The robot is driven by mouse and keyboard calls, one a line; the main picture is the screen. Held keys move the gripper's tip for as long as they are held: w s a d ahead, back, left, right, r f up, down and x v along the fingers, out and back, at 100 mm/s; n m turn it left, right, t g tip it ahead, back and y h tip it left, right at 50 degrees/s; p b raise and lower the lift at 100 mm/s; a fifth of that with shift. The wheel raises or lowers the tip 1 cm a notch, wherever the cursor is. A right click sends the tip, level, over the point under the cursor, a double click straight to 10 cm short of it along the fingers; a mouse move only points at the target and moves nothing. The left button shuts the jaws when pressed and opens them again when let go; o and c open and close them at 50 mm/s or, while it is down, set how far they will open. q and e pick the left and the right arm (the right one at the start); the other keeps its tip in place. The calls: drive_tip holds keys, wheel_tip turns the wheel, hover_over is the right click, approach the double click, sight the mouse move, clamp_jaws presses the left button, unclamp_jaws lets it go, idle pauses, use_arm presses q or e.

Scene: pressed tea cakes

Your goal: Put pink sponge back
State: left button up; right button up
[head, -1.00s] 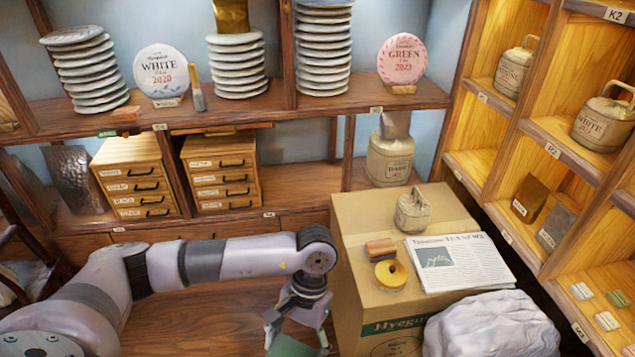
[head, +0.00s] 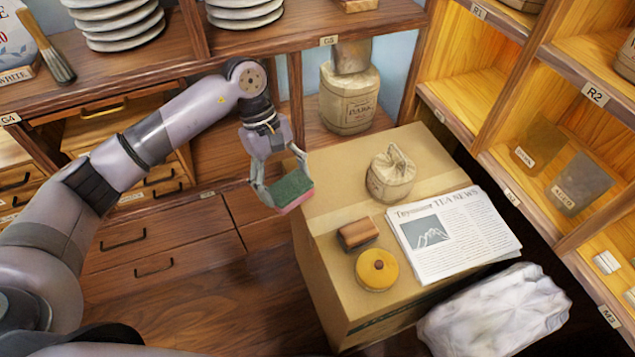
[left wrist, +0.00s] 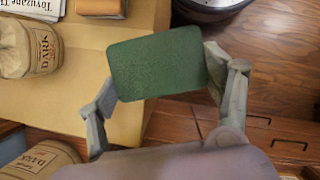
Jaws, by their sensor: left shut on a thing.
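My left gripper (head: 280,186) is shut on a sponge (head: 292,187) with a green top and a pink underside. It holds the sponge in the air by the left edge of a cardboard box (head: 325,205). In the left wrist view the sponge's green face (left wrist: 158,68) sits between the two fingers of my left gripper (left wrist: 160,90), with the box below and behind it. The pink side is hidden there. My right gripper is not in view.
A white crumpled sack (head: 495,312) lies in front. Shelves stand behind and at the right.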

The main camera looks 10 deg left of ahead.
use_arm(q)
drive_tip(key=w+d+r+n+t+b, duration=0.25)
drive_tip(key=w+r+n+b, duration=0.25)
drive_tip(key=w+n, duration=0.4)
wheel_tip(320, 180, up, 3)
drive_tip(key=n+t+b, duration=0.2)
drive_tip(key=n+t, duration=0.1)
drive_tip(key=n, duration=0.2)
hover_over(317, 178)
drive_tip(key=a, duration=0.1)
drive_tip(key=f, duration=0.5)
drive_tip(key=f+b, duration=0.1)
drive_tip(key=f, duration=0.9)
drive_tip(key=shift+s+f, duration=0.25)
drive_tip(key=shift+s, duration=0.1)
wheel_tip(317, 178, down, 4)
drive_tip(key=shift+r+b, duration=0.25)
drive_tip(key=shift+b, duration=0.1)
drive_tip(key=shift+f, duration=0.1)
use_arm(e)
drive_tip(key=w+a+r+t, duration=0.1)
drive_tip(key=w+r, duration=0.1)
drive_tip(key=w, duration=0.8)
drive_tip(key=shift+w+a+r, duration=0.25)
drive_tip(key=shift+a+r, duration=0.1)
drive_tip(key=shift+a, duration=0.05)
use_arm(q)
drive_tip(key=shift+f, duration=0.1)
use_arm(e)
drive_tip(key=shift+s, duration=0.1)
